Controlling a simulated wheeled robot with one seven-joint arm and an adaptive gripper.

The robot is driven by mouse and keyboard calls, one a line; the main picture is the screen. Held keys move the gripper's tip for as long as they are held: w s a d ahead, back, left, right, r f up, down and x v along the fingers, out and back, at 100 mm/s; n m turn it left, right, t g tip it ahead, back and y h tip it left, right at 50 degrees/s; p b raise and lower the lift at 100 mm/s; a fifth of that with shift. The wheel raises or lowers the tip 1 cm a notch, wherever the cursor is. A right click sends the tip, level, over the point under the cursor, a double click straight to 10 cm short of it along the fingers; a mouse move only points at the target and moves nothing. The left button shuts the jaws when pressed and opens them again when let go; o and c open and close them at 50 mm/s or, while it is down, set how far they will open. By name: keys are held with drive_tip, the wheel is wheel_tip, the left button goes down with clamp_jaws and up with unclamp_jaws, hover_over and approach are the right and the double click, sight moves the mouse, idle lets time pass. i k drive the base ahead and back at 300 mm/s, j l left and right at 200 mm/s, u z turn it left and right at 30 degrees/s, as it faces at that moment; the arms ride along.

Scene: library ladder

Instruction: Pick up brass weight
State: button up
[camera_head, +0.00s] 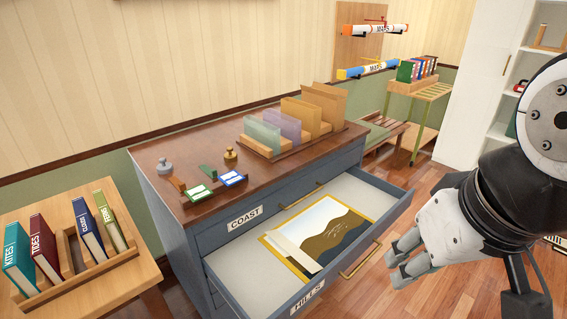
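The brass weight (231,154) is a small gold-coloured piece with a knob on top. It stands upright on the brown top of the blue-grey cabinet (199,130), left of the file rack. A similar grey weight (165,167) stands farther left on the same top.
The COAST drawer is shut; the HILLS drawer (235,260) is pulled out, with a map (325,232) inside. Green and blue labelled pieces (232,179) lie near the cabinet top's front edge. A wooden file rack (270,145) stands behind right. A book table (120,275) stands at left.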

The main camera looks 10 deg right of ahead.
sight(230, 157)
drive_tip(key=i+l+u, duration=0.25)
drive_tip(key=i+l, duration=0.2)
drive_tip(key=l, duration=0.2)
drive_tip(key=i+l+u, duration=0.15)
drive_tip(key=l, duration=0.25)
drive_tip(key=i+l+u, duration=0.15)
drive_tip(key=i+l, duration=0.15)
drive_tip(key=i+l+u, duration=0.1)
drive_tip(key=l, duration=0.35)
drive_tip(key=i, duration=0.05)
